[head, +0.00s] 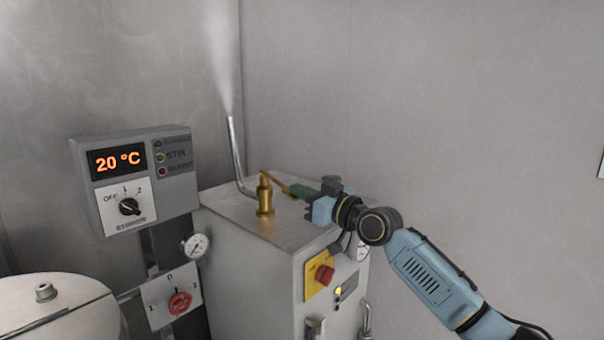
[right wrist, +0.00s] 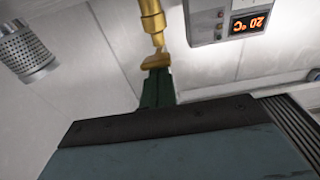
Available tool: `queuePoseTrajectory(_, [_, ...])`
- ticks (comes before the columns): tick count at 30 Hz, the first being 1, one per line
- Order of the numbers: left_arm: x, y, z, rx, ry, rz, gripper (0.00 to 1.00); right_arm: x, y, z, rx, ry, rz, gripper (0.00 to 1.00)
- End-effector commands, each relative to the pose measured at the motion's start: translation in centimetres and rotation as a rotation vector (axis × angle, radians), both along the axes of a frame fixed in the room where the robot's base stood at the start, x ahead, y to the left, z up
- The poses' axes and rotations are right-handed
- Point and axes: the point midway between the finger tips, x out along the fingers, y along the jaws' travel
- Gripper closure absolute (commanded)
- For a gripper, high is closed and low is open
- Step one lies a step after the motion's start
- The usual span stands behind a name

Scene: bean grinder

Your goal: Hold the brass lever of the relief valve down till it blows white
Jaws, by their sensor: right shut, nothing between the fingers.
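The brass relief valve (head: 265,196) stands on top of the grey metal cabinet (head: 222,212). Its brass lever (head: 276,181) slants from the valve head down to the right, toward my right gripper (head: 298,190). That gripper is shut, with green fingers and nothing between them. Its fingertips are at the lever's outer end. In the right wrist view the shut fingers (right wrist: 157,85) meet the lever's end (right wrist: 155,61) in the picture, below the valve body (right wrist: 151,18). A pale white plume (head: 221,50) rises from the thin vent pipe (head: 234,135). My left gripper is out of view.
A control box (head: 135,178) reading 20 °C hangs at the left. A round gauge (head: 196,246) and a red valve knob (head: 180,303) are below it. A red knob on a yellow plate (head: 325,275) is on the cabinet front. A metal drum (head: 60,300) stands lower left.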

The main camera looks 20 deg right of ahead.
Motion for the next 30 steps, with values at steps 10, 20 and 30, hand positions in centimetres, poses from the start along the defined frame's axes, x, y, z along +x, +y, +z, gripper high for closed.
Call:
queuePoseTrajectory(10, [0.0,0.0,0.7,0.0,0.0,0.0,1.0,-0.1,-0.1,0.8,-0.001,0.002,0.0,1.0])
queuePoseTrajectory(20, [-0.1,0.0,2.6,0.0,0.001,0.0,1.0,-2.7,-1.3,3.5,-0.006,0.002,0.004,1.0])
queuePoseTrajectory(30, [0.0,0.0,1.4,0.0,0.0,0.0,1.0,-8.4,-4.3,3.2,-0.003,0.002,0.004,1.0])
